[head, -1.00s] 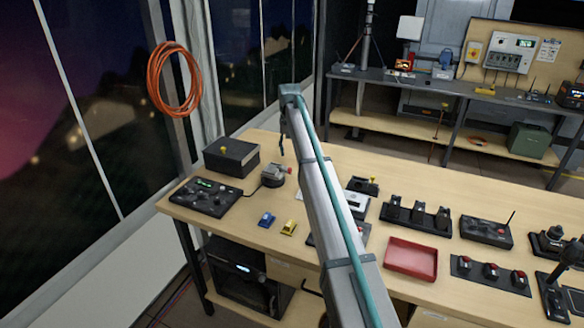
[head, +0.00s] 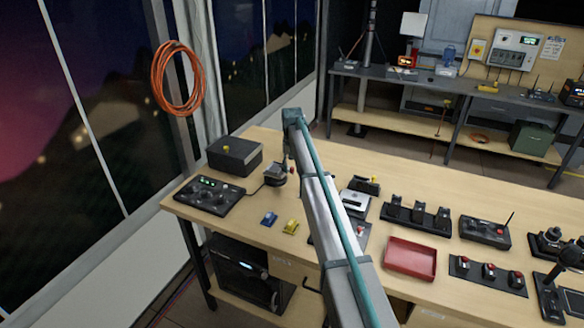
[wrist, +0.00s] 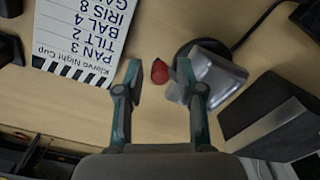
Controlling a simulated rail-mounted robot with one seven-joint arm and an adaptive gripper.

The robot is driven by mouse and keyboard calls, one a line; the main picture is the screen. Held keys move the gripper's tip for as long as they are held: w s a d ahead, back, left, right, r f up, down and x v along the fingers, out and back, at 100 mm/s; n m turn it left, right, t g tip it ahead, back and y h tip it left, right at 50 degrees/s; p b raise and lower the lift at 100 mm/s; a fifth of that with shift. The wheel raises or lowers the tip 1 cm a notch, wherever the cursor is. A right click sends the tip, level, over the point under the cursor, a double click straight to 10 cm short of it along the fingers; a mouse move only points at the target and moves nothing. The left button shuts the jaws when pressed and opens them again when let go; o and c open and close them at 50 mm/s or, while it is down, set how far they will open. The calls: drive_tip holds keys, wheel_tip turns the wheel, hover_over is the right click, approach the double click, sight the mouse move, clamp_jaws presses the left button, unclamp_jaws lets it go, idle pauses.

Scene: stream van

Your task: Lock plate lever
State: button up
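The plate lever device (head: 275,175) stands near the left end of the bench, with a grey metal part on a dark round base. In the wrist view its metal body (wrist: 213,78) lies beside and partly behind my right finger. A red knob (wrist: 159,71) shows between my fingertips. My gripper (wrist: 159,82) is open, with a finger on each side of the knob and gaps visible on both sides. In the head view my gripper (head: 285,163) hangs down close to the device and is too small to read. I cannot tell whether the lever is locked.
A dark box (head: 235,155) stands left of the device; a control panel (head: 208,196) lies in front of it. A blue piece (head: 269,218) and a yellow piece (head: 290,227) lie nearby. A lettered white card (wrist: 85,35) lies left of my fingers. A cable (wrist: 262,20) runs from the base.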

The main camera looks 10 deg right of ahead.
clamp_jaws()
drive_tip(key=shift+w+d+f+n+b, duration=0.15)
drive_tip(key=shift+w+d+n+b, duration=0.15)
drive_tip(key=shift+n+b, duration=0.4)
drive_tip(key=shift+w+d+r+n, duration=0.1)
drive_tip(key=shift+w+d+n, duration=0.1)
drive_tip(key=shift+n, duration=0.5)
drive_tip(key=shift+w+d+r+n, duration=0.1)
drive_tip(key=shift+w+n, duration=0.1)
drive_tip(key=shift+n, duration=0.5)
drive_tip(key=shift+o, duration=1.4)
unclamp_jaws()
